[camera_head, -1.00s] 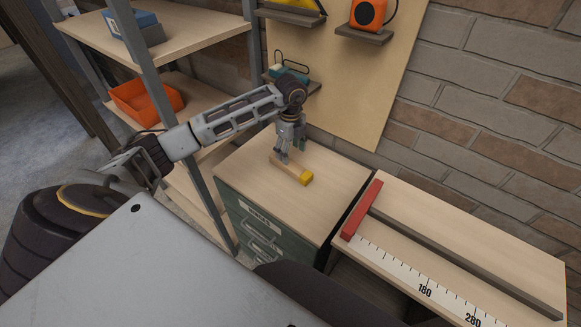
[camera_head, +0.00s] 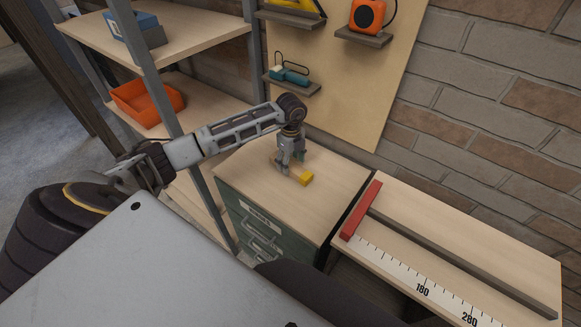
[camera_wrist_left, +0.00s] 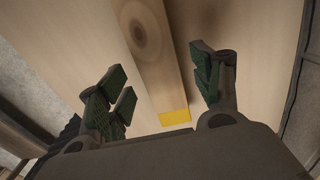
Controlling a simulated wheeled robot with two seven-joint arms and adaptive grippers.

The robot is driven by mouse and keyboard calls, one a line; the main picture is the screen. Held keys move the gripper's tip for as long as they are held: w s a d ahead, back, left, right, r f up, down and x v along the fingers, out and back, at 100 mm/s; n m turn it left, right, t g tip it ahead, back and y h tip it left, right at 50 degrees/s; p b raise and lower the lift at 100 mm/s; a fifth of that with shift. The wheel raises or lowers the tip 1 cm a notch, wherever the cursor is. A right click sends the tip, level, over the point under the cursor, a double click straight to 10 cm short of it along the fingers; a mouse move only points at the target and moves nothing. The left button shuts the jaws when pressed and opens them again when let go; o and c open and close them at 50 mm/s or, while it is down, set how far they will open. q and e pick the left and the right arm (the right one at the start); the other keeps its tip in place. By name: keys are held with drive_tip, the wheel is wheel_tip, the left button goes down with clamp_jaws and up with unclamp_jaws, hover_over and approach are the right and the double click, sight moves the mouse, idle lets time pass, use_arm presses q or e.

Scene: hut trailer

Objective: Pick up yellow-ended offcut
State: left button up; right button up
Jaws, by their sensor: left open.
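The yellow-ended offcut (camera_head: 304,177) is a short wooden block lying flat on the wooden top of a green drawer cabinet (camera_head: 237,172). Its yellow end points toward the front right. My left gripper (camera_head: 291,168) is directly over the offcut, fingers down, and hides part of its middle. In the left wrist view, the offcut (camera_wrist_left: 150,50) runs between the two open fingers of the left gripper (camera_wrist_left: 160,98), with its yellow end close to the palm side. The fingers look apart from it. My right gripper is not in view.
A measuring bench (camera_head: 480,230) with a red stop (camera_head: 361,210) and a dark rail stands to the right. Shelves with an orange bin (camera_head: 147,102) are at left. The cabinet top is otherwise clear.

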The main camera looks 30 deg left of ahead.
use_arm(q)
drive_tip(key=shift+f, duration=1.25)
drive_tip(key=c, duration=1.2)
